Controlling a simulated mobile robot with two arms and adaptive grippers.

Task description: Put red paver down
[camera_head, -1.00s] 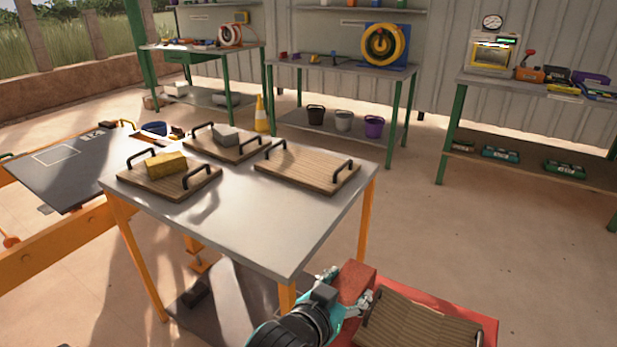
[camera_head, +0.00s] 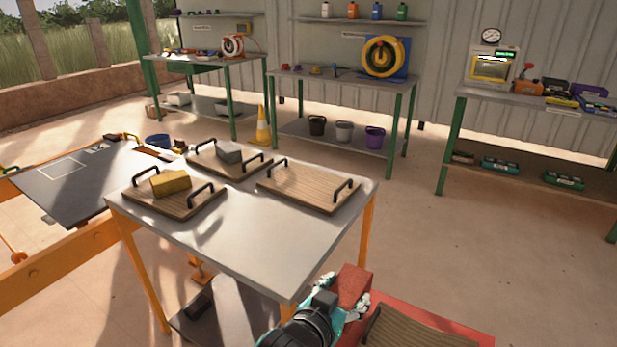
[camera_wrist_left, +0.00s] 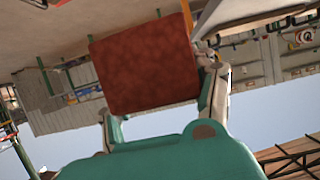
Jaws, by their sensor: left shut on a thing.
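A red paver (camera_head: 353,284) is held in my left gripper (camera_head: 352,304) at the bottom of the head view, just off the front right corner of the steel table. In the left wrist view the paver (camera_wrist_left: 145,65) fills the space between the two fingers (camera_wrist_left: 163,105), which are shut on it. A yellow paver (camera_head: 171,182) lies on the left wooden tray (camera_head: 150,202). A grey paver (camera_head: 228,152) lies on the back wooden tray (camera_head: 232,170). The right wooden tray (camera_head: 300,186) is empty. My right gripper is not in view.
The steel table (camera_head: 270,240) has bare room in front of the trays. A red surface (camera_head: 440,325) with a wooden tray (camera_head: 410,330) lies at the bottom right. A dark-topped table (camera_head: 70,180) stands at left. Shelving with buckets (camera_head: 343,131) is behind.

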